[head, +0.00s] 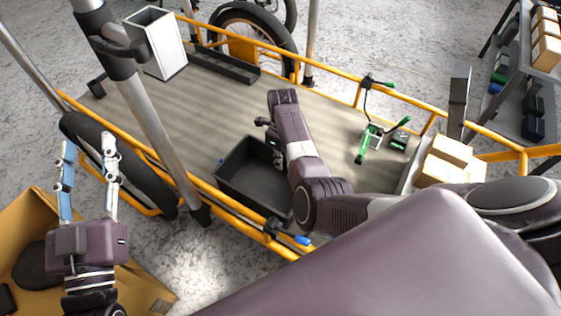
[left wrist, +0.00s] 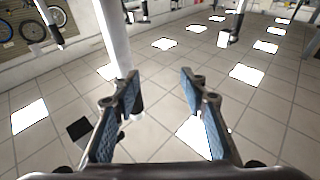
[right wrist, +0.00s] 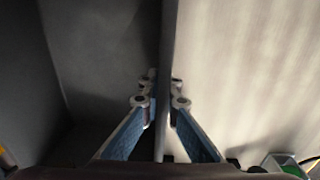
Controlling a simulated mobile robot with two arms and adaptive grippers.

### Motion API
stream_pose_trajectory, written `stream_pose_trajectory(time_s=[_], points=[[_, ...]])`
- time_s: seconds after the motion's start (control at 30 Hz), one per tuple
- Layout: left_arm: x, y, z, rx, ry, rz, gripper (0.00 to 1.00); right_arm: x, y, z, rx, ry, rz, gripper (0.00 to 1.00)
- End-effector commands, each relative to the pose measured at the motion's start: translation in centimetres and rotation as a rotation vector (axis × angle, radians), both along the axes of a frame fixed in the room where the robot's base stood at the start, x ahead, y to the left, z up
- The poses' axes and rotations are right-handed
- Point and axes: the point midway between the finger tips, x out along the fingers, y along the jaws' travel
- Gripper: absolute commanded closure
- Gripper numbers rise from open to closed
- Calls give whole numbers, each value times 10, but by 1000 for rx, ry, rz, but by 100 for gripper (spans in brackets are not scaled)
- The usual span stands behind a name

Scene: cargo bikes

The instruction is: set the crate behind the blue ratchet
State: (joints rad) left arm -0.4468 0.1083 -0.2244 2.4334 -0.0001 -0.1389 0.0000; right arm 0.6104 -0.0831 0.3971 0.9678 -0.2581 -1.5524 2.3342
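The crate (head: 232,182) is a dark, open-topped bin on the cargo bed beside the near orange rail. My right gripper (right wrist: 163,92) reaches down at its right side. In the right wrist view its fingers stand on either side of the crate's thin wall (right wrist: 169,40), close against it. My right arm hides part of the crate in the head view. A small blue piece (head: 303,240), perhaps the blue ratchet, shows at the near rail, right of the crate. My left gripper (head: 88,142) is open and empty, left of the bed; its spread fingers show in the left wrist view (left wrist: 160,78).
Green ratchets (head: 368,144) with a dark strap lie at the bed's right. Cardboard boxes (head: 445,164) stand at the right end. A white open box (head: 157,45) and a long black tray (head: 225,65) are at the back. Grey posts rise around the bed; its middle is bare.

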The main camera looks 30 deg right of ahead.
Motion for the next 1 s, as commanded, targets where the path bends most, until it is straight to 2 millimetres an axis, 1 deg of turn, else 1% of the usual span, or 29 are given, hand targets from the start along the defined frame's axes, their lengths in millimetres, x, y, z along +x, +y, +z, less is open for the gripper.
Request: stream_pose_trajectory(time_s=[0.1, 0.13, 0.2, 0.3, 0.53, 0.67, 0.77, 0.87, 1.0], points=[[-1, 0, 2, -3, -13, 0, 60, 1, 0, -2, 1, -1, 0, 100], [-1, 0, 3, -4, -15, 0, 60, 0, 0, -2, 0, 0, 0, 94], [-1, 0, 3, -3, -14, 0, 60, 0, 0, -2, 0, 0, 0, 87], [-1, 0, 3, -3, -13, 0, 60, 0, 0, -2, 0, 0, 0, 78], [-1, 0, 2, -3, -12, 0, 60, 0, 0, -2, 0, 0, 0, 78], [0, 0, 1, -1, -3, 0, 60, 0, 0, 2, -1, -1, 0, 78], [2, 0, -10, 14, 53, 2, 60, 0, 0, 7, 0, -1, 0, 78], [5, 2, -26, 34, 130, 7, 60, 1, 0, 15, 1, -1, 0, 78], [5, 6, -55, 67, 254, 15, 60, 1, -1, 27, 0, -1, 0, 78]])
